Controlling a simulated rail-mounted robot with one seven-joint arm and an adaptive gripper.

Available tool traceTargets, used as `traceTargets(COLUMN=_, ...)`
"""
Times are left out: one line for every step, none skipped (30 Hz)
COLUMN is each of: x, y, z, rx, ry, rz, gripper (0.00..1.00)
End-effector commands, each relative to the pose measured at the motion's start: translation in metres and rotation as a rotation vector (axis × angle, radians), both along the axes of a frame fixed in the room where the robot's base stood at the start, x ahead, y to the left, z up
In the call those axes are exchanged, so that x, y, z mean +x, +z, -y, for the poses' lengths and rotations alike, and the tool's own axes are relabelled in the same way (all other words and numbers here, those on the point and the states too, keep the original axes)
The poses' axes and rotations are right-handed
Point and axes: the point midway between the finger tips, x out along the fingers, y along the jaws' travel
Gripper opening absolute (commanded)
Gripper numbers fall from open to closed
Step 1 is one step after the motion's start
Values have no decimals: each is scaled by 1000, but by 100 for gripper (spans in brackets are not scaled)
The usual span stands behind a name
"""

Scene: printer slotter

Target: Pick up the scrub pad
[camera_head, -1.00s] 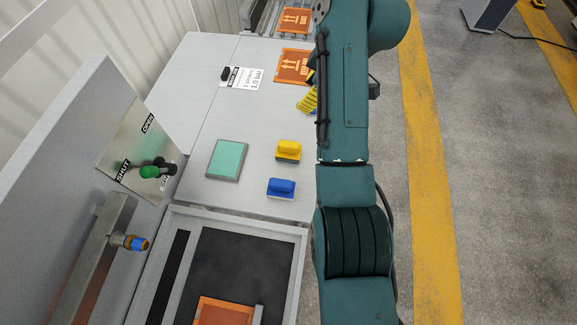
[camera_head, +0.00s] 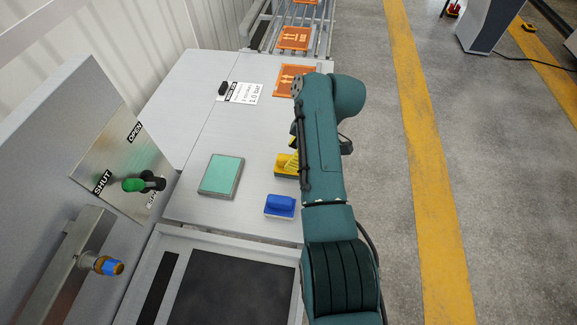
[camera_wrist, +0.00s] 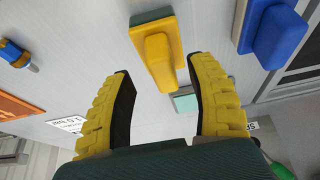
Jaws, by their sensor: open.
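A block with a yellow handle on a dark green base (camera_head: 281,173) stands on the grey worktop. A blue-handled block (camera_head: 280,205) stands just nearer than it. A flat teal pad (camera_head: 221,175) in a grey frame lies to their left. The frames do not label which is the scrub pad. My gripper (camera_wrist: 160,67) has its yellow fingers apart in the wrist view. The yellow handle (camera_wrist: 158,55) shows between and beyond the fingertips, with no visible grip. The blue block (camera_wrist: 272,35) is right of the fingers. In the head view my arm hides part of the gripper.
A sign card (camera_head: 240,93) and an orange arrow-marked panel (camera_head: 296,80) lie farther back on the worktop (camera_head: 200,120). A green-knobbed lever (camera_head: 134,184) and a blue-orange knob (camera_head: 108,265) are at left. A dark recessed bed (camera_head: 230,305) is in front.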

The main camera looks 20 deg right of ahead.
Motion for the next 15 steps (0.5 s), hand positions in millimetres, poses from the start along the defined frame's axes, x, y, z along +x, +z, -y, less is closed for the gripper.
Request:
traceTargets(x=1, y=-14, z=-6, rx=0, ry=3, rz=-2, gripper=56)
traceTargets(x=2, y=-18, z=-9, rx=0, ry=3, rz=-1, gripper=56)
traceTargets(x=3, y=-24, z=-10, rx=0, ry=2, rz=-2, gripper=56)
traceTargets(x=4, y=-27, z=-11, rx=0, ry=2, rz=-2, gripper=56)
traceTargets(x=5, y=-29, z=-12, rx=-1, ry=1, rz=-1, gripper=56)
traceTargets(x=5, y=-30, z=-12, rx=-1, ry=1, rz=0, gripper=56)
traceTargets(x=6, y=-30, z=-12, rx=-2, ry=1, rz=1, gripper=56)
traceTargets(x=6, y=-29, z=-12, rx=-2, ry=1, rz=1, gripper=56)
traceTargets(x=6, y=-29, z=-12, rx=-1, ry=0, rz=0, gripper=56)
traceTargets(x=5, y=-29, z=-12, rx=-1, ry=0, rz=0, gripper=56)
traceTargets(x=5, y=-29, z=-12, rx=-1, ry=0, rz=-1, gripper=56)
traceTargets(x=5, y=-29, z=-12, rx=-1, ry=0, rz=-1, gripper=54)
traceTargets(x=5, y=-29, z=-12, rx=0, ry=0, rz=0, gripper=48)
traceTargets(x=5, y=-29, z=-12, rx=0, ry=0, rz=0, gripper=42)
traceTargets(x=5, y=-29, z=-12, rx=0, ry=0, rz=0, gripper=35)
